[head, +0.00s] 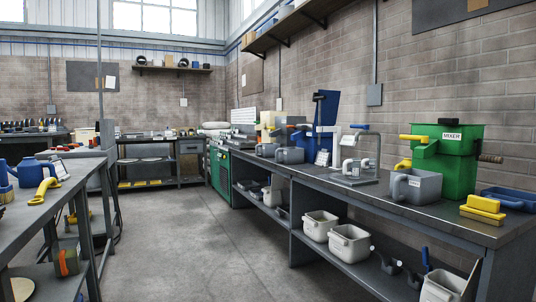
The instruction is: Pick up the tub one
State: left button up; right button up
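Several tubs are in the head view, and I cannot read which one is marked one. A grey tub with a handle and a small label (416,185) stands on the right bench in front of the green mixer. Smaller grey tubs (290,155) stand farther back on that bench. Pale tubs sit on the shelf below: one (320,225), a second beside it (349,243) and another at the lower right edge (442,287), partly cut off. Neither of my grippers is in view.
The right bench (455,222) carries a green mixer (447,160), a yellow block (483,209) and a blue tray (510,199). The left bench (75,180) holds a blue watering can (32,171) and a yellow tool (43,190). The floor (190,245) between the benches is clear.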

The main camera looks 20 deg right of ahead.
aim_at(266, 150)
jog(key=i+z, duration=0.1)
jog(key=z, duration=0.15)
jog(key=i+z, duration=0.1)
jog(key=z, duration=0.2)
jog(key=i+j+z, duration=0.2)
jog(key=i, duration=0.25)
jog(key=i+j+z, duration=0.15)
jog(key=i, duration=0.3)
jog(key=i+j+z, duration=0.2)
jog(key=i, duration=0.25)
